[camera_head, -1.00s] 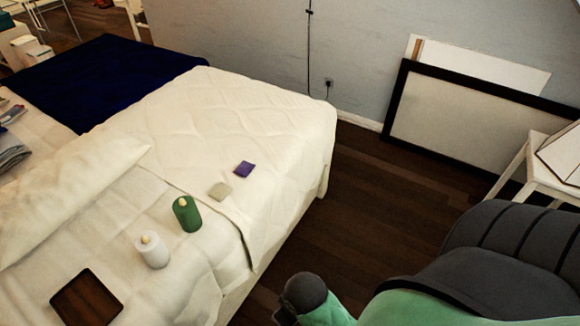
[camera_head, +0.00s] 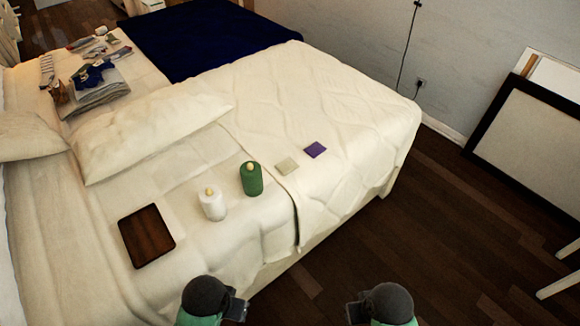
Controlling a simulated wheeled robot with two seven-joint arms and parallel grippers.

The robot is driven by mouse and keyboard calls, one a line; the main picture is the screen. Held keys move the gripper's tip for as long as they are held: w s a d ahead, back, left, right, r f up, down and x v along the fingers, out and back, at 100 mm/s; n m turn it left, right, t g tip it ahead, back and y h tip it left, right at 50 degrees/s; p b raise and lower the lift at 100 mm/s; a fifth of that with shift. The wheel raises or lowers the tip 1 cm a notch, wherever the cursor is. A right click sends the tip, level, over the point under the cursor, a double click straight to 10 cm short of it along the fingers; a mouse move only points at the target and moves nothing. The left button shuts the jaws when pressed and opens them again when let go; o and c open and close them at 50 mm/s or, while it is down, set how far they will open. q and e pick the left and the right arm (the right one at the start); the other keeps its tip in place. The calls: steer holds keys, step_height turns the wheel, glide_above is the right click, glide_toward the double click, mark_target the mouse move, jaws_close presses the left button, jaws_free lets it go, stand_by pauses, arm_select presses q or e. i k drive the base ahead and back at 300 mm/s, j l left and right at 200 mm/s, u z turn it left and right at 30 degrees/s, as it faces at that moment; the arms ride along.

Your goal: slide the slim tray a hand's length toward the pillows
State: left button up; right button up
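The slim tray (camera_head: 147,236), dark brown with a darker rim, lies flat on the white sheet near the bed's front left. A long white pillow (camera_head: 150,132) lies beyond it, and part of another pillow (camera_head: 28,137) shows at the left edge. My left gripper (camera_head: 240,307) is at the bottom, in front of the bed's edge, right of and nearer than the tray. My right gripper (camera_head: 352,311) is at the bottom over the floor. Both are apart from the tray, and their fingers are too small and dark to read.
A white bottle-like item (camera_head: 212,205) and a green one (camera_head: 251,180) stand right of the tray. A beige square (camera_head: 287,166) and a purple square (camera_head: 315,150) lie farther right. Folded clothes (camera_head: 98,88) lie at the back left. The sheet between tray and pillow is clear.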

mark_target(146, 237)
steer(key=j+u, duration=0.1)
steer(key=u, duration=0.4)
steer(key=i+u, duration=0.1)
steer(key=u, duration=0.35)
steer(key=i+u, duration=0.1)
steer(key=u, duration=0.4)
